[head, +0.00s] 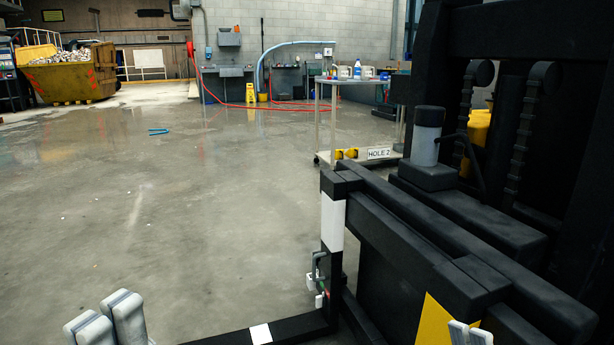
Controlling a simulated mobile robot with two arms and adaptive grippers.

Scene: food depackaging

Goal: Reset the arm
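My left gripper (108,316) is at the bottom left of the head view. Its two grey fingertips stand side by side with hardly any gap, and nothing shows between them. My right gripper (470,332) shows only as two pale fingertips at the bottom edge, right of centre. They are close together, in front of a yellow patch on a black frame. Both grippers point upward in the picture. The rest of both arms is cut off by the frame edge. Neither gripper visibly holds anything.
A large black machine frame (420,255) fills the right side, with a low black beam toward bottom centre. A trolley (386,159) with bottles stands behind it. A yellow skip (68,79) is far left. The concrete floor (190,225) is mostly clear.

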